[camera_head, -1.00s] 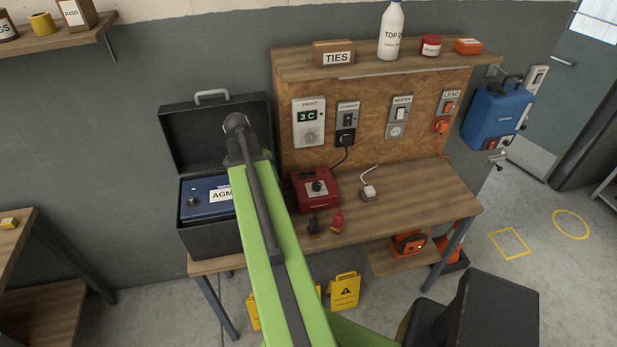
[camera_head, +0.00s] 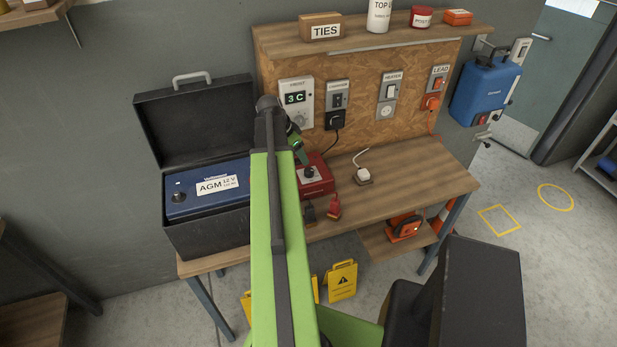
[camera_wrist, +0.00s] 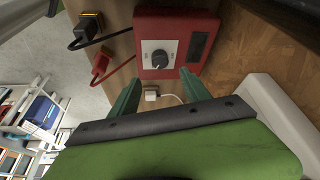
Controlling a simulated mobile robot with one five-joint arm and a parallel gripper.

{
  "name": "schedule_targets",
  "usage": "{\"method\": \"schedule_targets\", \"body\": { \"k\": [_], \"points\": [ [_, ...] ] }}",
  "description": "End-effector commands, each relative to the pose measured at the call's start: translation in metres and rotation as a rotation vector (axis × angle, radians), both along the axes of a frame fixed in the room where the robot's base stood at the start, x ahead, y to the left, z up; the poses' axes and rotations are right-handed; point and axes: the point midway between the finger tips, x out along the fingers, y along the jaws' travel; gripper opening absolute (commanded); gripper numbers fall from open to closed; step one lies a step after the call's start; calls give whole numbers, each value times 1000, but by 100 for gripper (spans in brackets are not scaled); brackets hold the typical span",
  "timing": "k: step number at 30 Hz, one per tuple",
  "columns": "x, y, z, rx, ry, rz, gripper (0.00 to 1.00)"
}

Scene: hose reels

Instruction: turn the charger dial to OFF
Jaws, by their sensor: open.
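In the wrist view the charger (camera_wrist: 198,23) is at the top centre, with the dial (camera_wrist: 159,58) just beyond my fingertips. The dial's marks are too small to read. My gripper (camera_wrist: 158,82) is open, its two green fingers apart and pointing at the dial, with nothing between them. I cannot tell whether either finger touches the charger.
The black and red clamps (camera_head: 334,206) lie in front of the charger. A white plug (camera_head: 363,175) is to its right. The open black battery box (camera_head: 205,232) stands to the left. The wall panel (camera_head: 355,120) with switches rises behind. The right bench top is clear.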

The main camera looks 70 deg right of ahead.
Motion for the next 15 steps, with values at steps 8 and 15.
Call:
{"method": "schedule_targets", "body": {
  "k": [8,15],
  "points": [
    [-15,-21,-71,0,0,-2,55],
    [-23,-32,-97,0,0,-1,55]
  ]
}}
